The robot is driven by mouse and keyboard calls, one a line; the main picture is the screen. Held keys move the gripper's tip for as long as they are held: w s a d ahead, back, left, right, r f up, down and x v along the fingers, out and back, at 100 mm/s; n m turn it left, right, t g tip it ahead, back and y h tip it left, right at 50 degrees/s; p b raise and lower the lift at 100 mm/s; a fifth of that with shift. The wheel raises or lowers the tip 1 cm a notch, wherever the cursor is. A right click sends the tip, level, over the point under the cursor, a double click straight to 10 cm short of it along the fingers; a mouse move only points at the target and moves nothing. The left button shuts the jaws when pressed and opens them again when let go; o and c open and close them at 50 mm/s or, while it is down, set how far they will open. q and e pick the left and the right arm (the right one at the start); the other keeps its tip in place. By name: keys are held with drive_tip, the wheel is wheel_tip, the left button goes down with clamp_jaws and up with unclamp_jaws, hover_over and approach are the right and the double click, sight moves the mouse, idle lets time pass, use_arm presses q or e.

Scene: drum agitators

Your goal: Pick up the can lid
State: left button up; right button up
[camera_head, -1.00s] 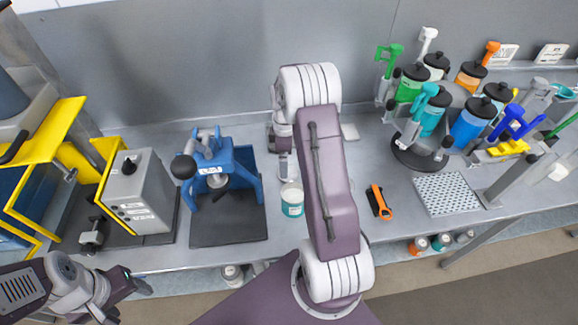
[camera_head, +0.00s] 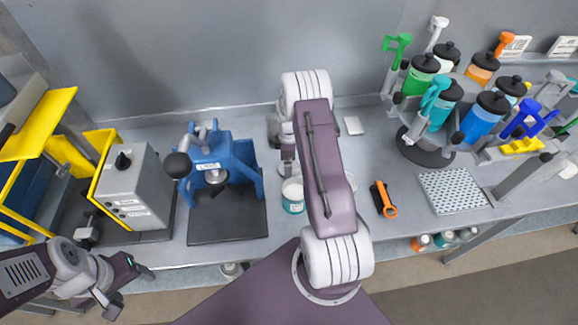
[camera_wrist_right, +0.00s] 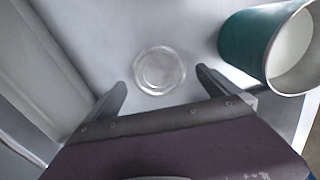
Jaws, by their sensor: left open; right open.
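The can lid (camera_wrist_right: 160,70) is a round, pale, shiny disc lying flat on the grey bench in the right wrist view. My right gripper (camera_wrist_right: 162,82) is open, its fingertips on either side of the lid's near edge; whether they touch it I cannot tell. The teal can (camera_wrist_right: 248,45), open-topped and pale inside, is to the right of the lid. The can also stands upright in the head view (camera_head: 292,198), beside my right arm, which hides most of my right gripper there. My left gripper (camera_head: 129,288) is open and empty, off the front left edge of the bench.
A blue press (camera_head: 218,160) and a grey control box (camera_head: 135,190) stand to the left. An orange-and-black tool (camera_head: 383,198) and a perforated plate (camera_head: 452,190) lie to the right. A rack of coloured bottles (camera_head: 480,120) stands at the back right.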

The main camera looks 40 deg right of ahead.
drive_tip(key=shift+f, duration=0.65)
drive_tip(key=shift+w+d+f, duration=0.1)
drive_tip(key=shift+f, duration=0.35)
use_arm(q)
drive_tip(key=shift+d+r, duration=0.1)
drive_tip(key=shift+r, duration=0.15)
use_arm(e)
drive_tip(key=shift+r, duration=0.1)
drive_tip(key=c, duration=1.3)
